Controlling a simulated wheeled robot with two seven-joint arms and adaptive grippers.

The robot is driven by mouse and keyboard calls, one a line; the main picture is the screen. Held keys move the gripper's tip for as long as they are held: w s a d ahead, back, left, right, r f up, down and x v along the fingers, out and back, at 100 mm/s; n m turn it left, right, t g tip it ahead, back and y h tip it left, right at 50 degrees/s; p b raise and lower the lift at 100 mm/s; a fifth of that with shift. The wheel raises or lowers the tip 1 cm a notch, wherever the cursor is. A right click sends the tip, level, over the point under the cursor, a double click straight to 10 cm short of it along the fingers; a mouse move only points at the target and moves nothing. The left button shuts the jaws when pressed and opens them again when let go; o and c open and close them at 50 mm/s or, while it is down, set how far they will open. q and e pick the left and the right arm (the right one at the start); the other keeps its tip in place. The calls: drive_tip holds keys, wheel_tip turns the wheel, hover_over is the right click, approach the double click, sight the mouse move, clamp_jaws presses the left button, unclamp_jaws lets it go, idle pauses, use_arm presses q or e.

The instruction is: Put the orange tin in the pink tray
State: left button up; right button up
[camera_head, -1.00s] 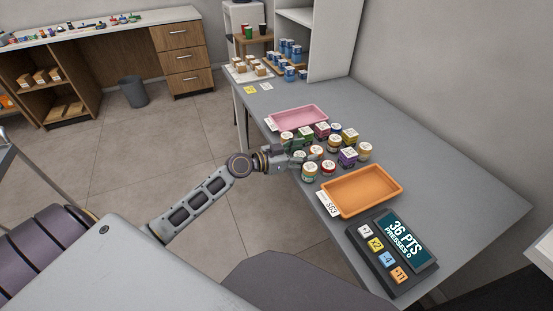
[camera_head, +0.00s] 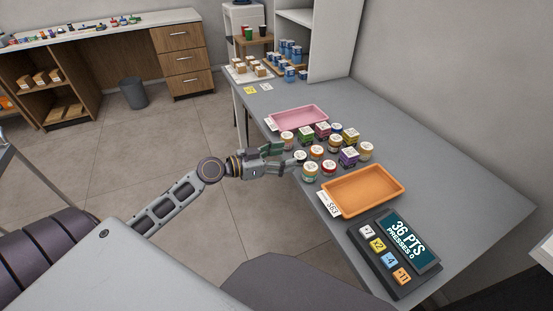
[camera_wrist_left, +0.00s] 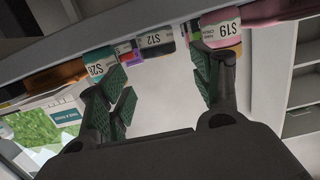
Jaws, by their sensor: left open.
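Small lidded tins and boxes stand in a cluster on the grey counter; an orange-looking tin with a white lid (camera_head: 316,153) is near its middle, though its colour is hard to tell at this size. The pink tray (camera_head: 298,116) lies empty just behind the cluster. My left gripper (camera_head: 284,160) is open and empty at the counter's left edge, pointing at the cluster. In the left wrist view, its fingers (camera_wrist_left: 160,80) are spread, with a pink-sided tin (camera_wrist_left: 222,30) beyond one and a teal tin (camera_wrist_left: 100,62) beyond the other. My right gripper is not seen.
An orange tray (camera_head: 362,190) lies in front of the cluster, with a dark button panel (camera_head: 393,254) nearer. Blue cups and a shelf unit (camera_head: 325,40) stand at the counter's far end. The counter right of the cluster is clear.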

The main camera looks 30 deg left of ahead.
use_arm(q)
drive_tip(key=shift+v, duration=1.05)
